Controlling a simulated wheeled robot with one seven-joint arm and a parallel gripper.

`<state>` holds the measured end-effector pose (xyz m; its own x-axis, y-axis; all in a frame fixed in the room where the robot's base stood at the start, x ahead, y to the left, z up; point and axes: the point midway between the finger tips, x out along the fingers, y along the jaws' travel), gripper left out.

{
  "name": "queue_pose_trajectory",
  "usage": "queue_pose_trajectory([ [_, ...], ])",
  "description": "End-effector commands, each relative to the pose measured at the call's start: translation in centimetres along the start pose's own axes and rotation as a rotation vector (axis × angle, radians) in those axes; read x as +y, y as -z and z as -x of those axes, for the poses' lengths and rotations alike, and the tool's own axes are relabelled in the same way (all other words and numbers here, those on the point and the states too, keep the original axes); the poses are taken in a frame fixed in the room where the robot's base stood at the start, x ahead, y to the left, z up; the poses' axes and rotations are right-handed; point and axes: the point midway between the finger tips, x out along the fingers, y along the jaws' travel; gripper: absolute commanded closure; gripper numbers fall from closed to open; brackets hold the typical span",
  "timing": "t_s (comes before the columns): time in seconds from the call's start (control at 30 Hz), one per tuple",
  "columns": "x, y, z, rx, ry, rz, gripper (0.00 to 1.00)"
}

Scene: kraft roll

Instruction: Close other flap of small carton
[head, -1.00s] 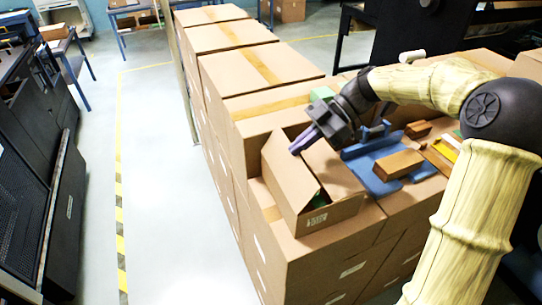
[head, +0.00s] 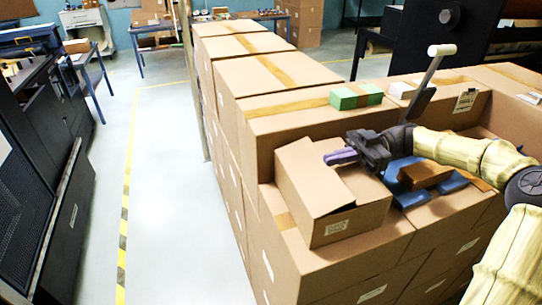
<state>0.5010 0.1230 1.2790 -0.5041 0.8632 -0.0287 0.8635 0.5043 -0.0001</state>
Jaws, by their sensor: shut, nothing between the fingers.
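The small brown carton (head: 362,222) stands on the stacked large boxes, its white label facing me. Its left flap (head: 308,178) shows as a broad panel sloping over the top. The other flap (head: 368,188) lies lower on the right, and a narrow gap shows between the two at the front. The carton's contents are hidden. My gripper (head: 328,158) is shut and empty, with its purple fingers pointing left over the far part of the carton, close to the left flap. I cannot tell whether they touch it.
A green block (head: 356,95) lies on the box behind the carton. A blue holder (head: 412,193) with a brown block (head: 424,174) sits right of the carton, below my arm. Tall box stacks (head: 270,75) stand behind. The floor aisle (head: 180,210) on the left is clear.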

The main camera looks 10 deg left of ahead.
Motion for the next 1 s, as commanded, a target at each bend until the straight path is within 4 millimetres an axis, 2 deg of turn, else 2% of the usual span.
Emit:
queue_pose_trajectory([
  [0.73,0.0,-0.1,0.1,-0.002,-0.001,0.0,1.0],
  [0.87,0.1,0.8,-0.2,-0.002,0.001,0.002,1.0],
  [1.0,0.2,2.8,-0.7,-0.003,0.005,0.003,1.0],
])
